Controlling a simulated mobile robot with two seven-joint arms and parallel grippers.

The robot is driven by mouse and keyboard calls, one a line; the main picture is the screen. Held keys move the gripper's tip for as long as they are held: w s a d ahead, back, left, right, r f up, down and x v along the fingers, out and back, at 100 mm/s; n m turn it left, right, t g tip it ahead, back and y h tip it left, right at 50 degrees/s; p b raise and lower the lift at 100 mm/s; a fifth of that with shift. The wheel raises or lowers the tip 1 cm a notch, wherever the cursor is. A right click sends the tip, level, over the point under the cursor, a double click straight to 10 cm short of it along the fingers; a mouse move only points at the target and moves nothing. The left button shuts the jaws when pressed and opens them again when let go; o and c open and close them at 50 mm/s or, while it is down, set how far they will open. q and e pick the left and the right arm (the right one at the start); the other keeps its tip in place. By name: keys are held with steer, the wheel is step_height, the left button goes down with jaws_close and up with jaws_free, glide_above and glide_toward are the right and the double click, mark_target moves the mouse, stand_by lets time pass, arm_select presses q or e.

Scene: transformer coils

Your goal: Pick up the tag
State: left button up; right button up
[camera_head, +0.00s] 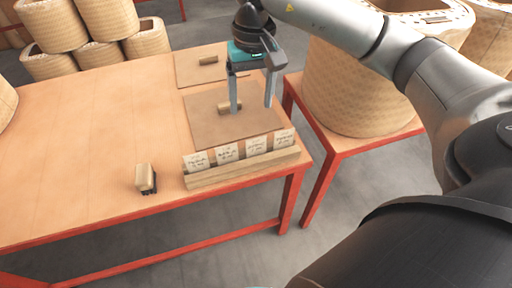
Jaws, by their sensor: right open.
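Several white tags with handwriting stand side by side in a wooden holder (243,170) near the table's front right edge. One tag (195,162) is at the left end and another tag (284,140) at the right end. The writing is too small to read. My right gripper (252,106) points down over a brown board (205,128), behind the tag row. Its fingers are apart with nothing visible held between them. One finger overlaps a small wooden block (222,107) on the board; I cannot tell whether they touch. My left gripper is not in view.
A second board (190,72) with a small block (208,60) lies behind. A small light-coloured block with a dark base (146,178) stands left of the holder. A large woven coil (350,95) sits on a red-framed stand at right.

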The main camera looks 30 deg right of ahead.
steer(key=d, duration=0.1)
steer(key=b, duration=0.3)
glide_above(256, 143)
steer(key=shift+h, duration=0.3)
steer(key=f, duration=0.8)
steer(key=shift+w+d+f, duration=0.15)
steer(key=shift+d+f, duration=0.05)
steer(key=shift+f, duration=0.05)
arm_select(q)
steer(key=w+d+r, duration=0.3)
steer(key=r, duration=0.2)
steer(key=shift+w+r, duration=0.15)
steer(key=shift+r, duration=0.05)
arm_select(e)
steer(key=shift+f, duration=0.75)
step_height(256, 143, down, 4)
steer(key=shift+a+f+b, duration=0.1)
steer(key=shift+f+b, duration=0.05)
steer(key=shift+b, duration=0.9)
steer(key=shift+f, duration=0.35)
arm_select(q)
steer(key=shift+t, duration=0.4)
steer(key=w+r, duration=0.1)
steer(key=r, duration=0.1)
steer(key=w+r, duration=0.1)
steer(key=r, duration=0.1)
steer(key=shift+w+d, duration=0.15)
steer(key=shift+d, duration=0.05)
